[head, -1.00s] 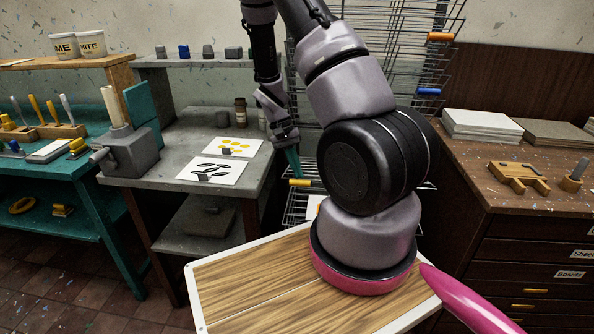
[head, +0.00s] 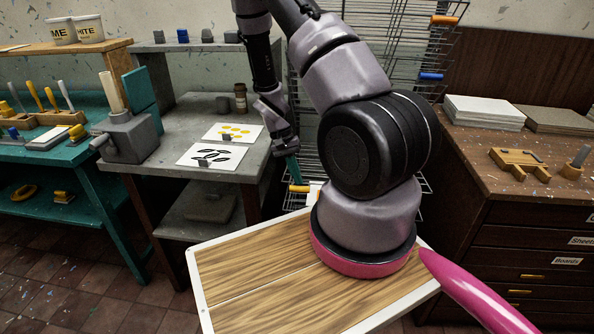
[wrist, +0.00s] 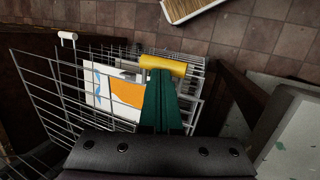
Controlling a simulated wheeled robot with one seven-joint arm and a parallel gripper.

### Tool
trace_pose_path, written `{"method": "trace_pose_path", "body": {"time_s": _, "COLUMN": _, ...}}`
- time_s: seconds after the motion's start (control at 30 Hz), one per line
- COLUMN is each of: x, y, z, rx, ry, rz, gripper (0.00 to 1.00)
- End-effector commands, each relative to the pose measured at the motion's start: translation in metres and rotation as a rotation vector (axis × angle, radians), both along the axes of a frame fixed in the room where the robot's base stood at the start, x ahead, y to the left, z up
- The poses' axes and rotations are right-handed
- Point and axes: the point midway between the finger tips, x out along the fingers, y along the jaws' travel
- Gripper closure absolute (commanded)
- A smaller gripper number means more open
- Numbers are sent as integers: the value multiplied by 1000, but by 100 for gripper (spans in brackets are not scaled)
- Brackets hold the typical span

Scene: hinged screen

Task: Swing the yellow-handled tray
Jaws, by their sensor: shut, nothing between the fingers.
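The yellow handle (head: 299,188) is on the front edge of a low wire tray, left of my arm in the head view. In the wrist view the yellow handle (wrist: 163,66) lies right at my fingertips, and the wire tray (wrist: 70,95) spreads left and behind it. A white, blue and orange print (wrist: 112,95) shows through the wires. My gripper (wrist: 162,78) has its green fingers together, with nothing between them; it also shows in the head view (head: 294,176). The fingertips overlap the handle's near edge; whether they press on it is unclear. My arm hides much of the tray in the head view.
Upper rack trays have an orange handle (head: 444,20) and a blue handle (head: 431,77). A grey table (head: 165,175) with prints stands left of the rack, and a brown drawer cabinet (head: 505,180) right. Tiled floor (wrist: 262,35) is open before the tray.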

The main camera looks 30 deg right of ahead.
Motion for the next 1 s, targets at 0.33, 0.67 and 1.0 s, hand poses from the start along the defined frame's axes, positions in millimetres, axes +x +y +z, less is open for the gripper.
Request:
{"method": "trace_pose_path", "body": {"time_s": 0.33, "x": -5, "y": 3, "z": -24, "rx": 0, "ry": 2, "rz": 1, "gripper": 100}}
{"method": "trace_pose_path", "body": {"time_s": 0.67, "x": -6, "y": 4, "z": -31, "rx": 0, "ry": 0, "rz": -1, "gripper": 100}}
{"method": "trace_pose_path", "body": {"time_s": 1.0, "x": -6, "y": 4, "z": -36, "rx": 0, "ry": 1, "rz": 0, "gripper": 100}}
